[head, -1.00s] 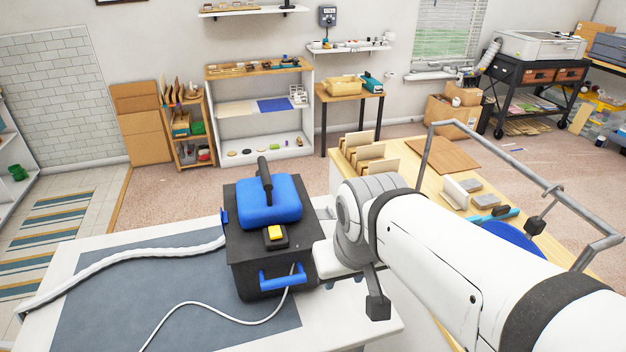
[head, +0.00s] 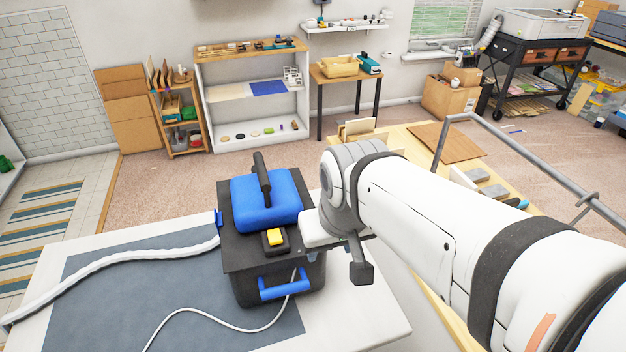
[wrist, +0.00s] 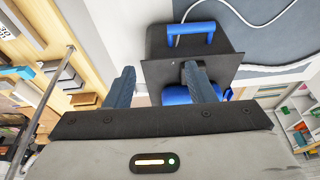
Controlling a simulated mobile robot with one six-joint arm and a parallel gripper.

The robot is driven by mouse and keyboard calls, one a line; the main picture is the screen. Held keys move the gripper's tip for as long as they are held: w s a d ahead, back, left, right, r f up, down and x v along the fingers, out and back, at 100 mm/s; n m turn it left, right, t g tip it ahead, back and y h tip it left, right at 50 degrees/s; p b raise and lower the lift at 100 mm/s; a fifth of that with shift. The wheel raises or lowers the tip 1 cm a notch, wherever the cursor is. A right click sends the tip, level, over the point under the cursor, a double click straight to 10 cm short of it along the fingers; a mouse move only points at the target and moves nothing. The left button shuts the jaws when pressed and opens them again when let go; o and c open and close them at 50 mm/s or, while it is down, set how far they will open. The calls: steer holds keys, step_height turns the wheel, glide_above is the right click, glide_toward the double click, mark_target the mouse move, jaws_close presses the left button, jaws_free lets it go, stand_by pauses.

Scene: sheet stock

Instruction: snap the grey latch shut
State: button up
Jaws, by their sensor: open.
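A white hose (head: 110,267) and a thin white cable (head: 190,311) lie on the grey mat (head: 110,315) left of the box. A wooden bench (head: 405,140) with a metal rail (head: 545,160) stands to the right. The mat's left part is mostly clear.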

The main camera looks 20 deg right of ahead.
steer(key=o, duration=0.4)
steer(key=w+m, duration=0.1)
steer(key=w, duration=0.1)
steer(key=w+m, duration=0.1)
steer(key=w, duration=0.1)
steer(key=w+d+m+g, duration=0.1)
steer(key=w+m, duration=0.1)
steer(key=w, duration=0.1)
steer(key=shift+d+r+y, duration=0.1)
steer(key=shift+r+y, duration=0.15)
steer(key=shift+y, duration=0.05)
steer(key=shift+c, duration=0.2)
steer(key=w+d+f+m+g+y, duration=0.1)
steer(key=w+d+f+m, duration=0.35)
steer(key=w, duration=0.35)
steer(key=w+d+f+m+g+y, duration=0.1)
steer(key=w+d+f+m+y, duration=0.2)
steer(key=w+m, duration=0.45)
steer(key=w+f, duration=0.2)
steer(key=f, duration=0.2)
steer(key=w+d+f+m+p, duration=0.1)
steer(key=w+f, duration=0.1)
steer(key=f, duration=0.2)
steer(key=w+d+f+m+p, duration=0.1)
steer(key=f, duration=0.3)
steer(key=shift+w+d+f, duration=0.2)
steer(key=shift+w+f, duration=0.15)
steer(key=shift+w, duration=0.05)
steer(key=shift+c, duration=0.2)
